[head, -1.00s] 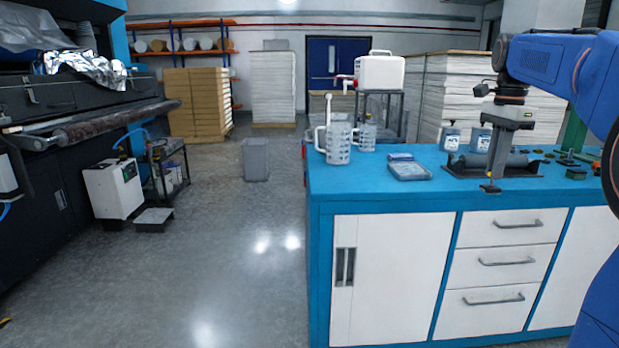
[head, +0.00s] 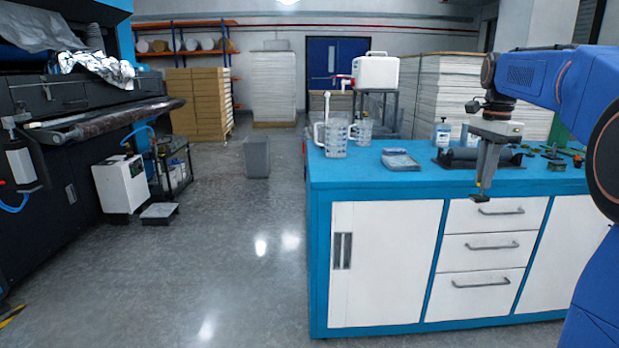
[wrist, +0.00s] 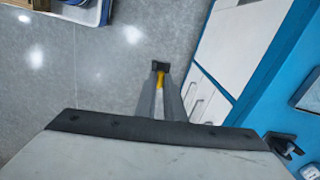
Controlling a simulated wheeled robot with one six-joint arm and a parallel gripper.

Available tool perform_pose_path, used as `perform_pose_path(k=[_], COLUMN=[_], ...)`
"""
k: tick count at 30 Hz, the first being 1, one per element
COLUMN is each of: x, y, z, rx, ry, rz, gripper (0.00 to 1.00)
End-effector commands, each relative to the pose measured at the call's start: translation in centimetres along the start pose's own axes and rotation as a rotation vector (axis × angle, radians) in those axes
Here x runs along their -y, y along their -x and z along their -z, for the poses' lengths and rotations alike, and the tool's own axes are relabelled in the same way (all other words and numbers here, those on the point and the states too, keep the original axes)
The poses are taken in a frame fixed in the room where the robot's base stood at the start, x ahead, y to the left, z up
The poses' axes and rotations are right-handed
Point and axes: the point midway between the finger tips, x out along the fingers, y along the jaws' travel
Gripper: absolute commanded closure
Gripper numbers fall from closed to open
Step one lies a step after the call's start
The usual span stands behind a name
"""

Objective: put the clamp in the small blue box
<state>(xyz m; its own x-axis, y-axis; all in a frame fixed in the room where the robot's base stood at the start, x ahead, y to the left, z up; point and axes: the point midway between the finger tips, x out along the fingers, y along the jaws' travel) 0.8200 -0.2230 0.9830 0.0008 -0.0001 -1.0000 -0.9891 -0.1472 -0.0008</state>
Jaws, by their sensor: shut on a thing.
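My gripper (head: 482,190) points down in front of the bench's drawers, past its front edge. It is shut on the clamp, a small black and yellow thing. The clamp (wrist: 160,70) shows between the fingertips in the wrist view; in the head view it is a tiny dark shape (head: 480,197). I cannot make out the small blue box for sure. A container with a blue and white rim (wrist: 104,12) is cut off at the wrist view's top left, with things in it; I cannot tell whether it is that box.
The blue bench (head: 350,180) holds clear jugs (head: 335,139), a pale blue flat item (head: 400,159), bottles (head: 442,134) and a dark roller stand (head: 460,158). A grey bin (head: 257,157) stands on the open floor at left, near a white machine (head: 121,184).

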Motion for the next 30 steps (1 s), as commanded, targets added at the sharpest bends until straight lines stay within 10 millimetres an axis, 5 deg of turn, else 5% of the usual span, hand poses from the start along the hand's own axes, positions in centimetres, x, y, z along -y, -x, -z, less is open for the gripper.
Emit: perform_pose_path(k=[11,21,30], x=[5.7,12.1,14.2], y=[-9.4,-25.8,-40.8], z=[-0.8,-4.4,-9.3], rx=[0.004,0.006,0.006], ry=[0.25,0.688,1.095], rz=[-0.007,-0.008,-0.006], gripper=[1.0,1.0,1.0])
